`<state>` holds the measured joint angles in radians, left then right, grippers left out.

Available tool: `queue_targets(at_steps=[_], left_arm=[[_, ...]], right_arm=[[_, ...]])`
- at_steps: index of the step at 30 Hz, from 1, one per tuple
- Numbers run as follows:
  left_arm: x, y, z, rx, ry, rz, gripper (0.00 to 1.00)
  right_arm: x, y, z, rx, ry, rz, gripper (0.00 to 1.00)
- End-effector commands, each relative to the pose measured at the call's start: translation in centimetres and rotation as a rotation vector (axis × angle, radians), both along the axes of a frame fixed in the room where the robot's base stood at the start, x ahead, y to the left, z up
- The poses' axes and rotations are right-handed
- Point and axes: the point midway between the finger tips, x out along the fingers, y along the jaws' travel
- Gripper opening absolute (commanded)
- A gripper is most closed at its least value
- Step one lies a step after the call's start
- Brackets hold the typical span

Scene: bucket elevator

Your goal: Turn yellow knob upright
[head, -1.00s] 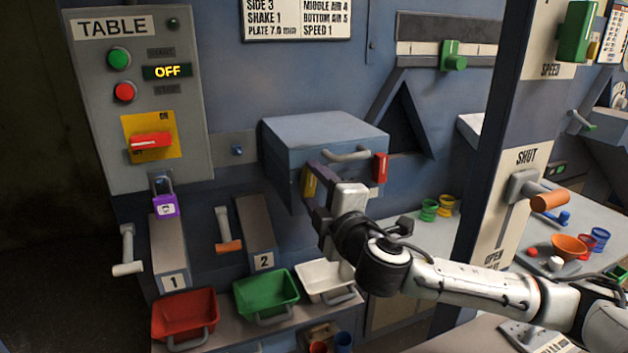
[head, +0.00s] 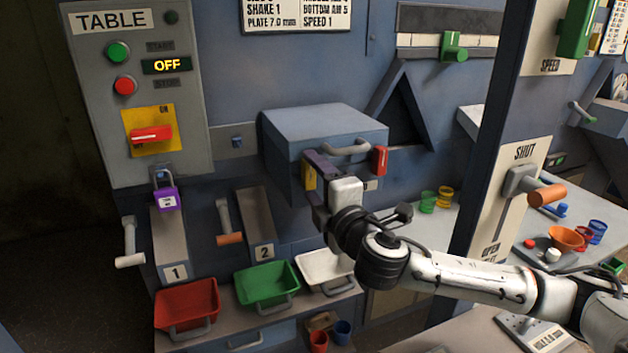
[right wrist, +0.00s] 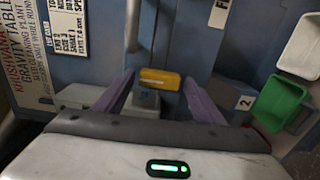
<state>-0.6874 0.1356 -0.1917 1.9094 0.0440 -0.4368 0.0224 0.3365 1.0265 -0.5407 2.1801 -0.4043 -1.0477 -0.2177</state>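The yellow knob (head: 309,177) is on the front of a blue-grey box (head: 322,122), at its left side. Its long side looks about upright in the head view, partly hidden by my right gripper. It also shows in the right wrist view (right wrist: 160,79), lying across the picture, which is turned sideways. My right gripper (right wrist: 158,90) has its purple fingers apart, one on either side of the knob's ends, with small gaps visible. In the head view the right gripper (head: 311,186) is right in front of the box. My left gripper is not in view.
A metal handle (head: 346,149) and an upright red knob (head: 380,160) are on the box to the right of my gripper. Red (head: 187,303), green (head: 267,285) and white (head: 325,266) bins stand below. A lever (head: 229,222) hangs at the left.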

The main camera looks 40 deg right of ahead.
Motion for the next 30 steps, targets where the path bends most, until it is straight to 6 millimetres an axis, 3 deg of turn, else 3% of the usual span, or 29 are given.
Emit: queue_targets(at_steps=[13, 23, 30], left_arm=[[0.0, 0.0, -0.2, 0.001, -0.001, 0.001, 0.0], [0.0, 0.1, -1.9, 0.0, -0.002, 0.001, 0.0], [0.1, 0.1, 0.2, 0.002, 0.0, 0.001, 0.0]], right_arm=[[-0.8, 0.2, -0.1, 0.002, 0.0, 0.002, 0.69], [-7.4, 1.9, -0.4, 0.0, 0.003, 0.004, 0.69], [-9.3, 2.3, 0.1, 0.004, 0.003, 0.002, 0.69]])
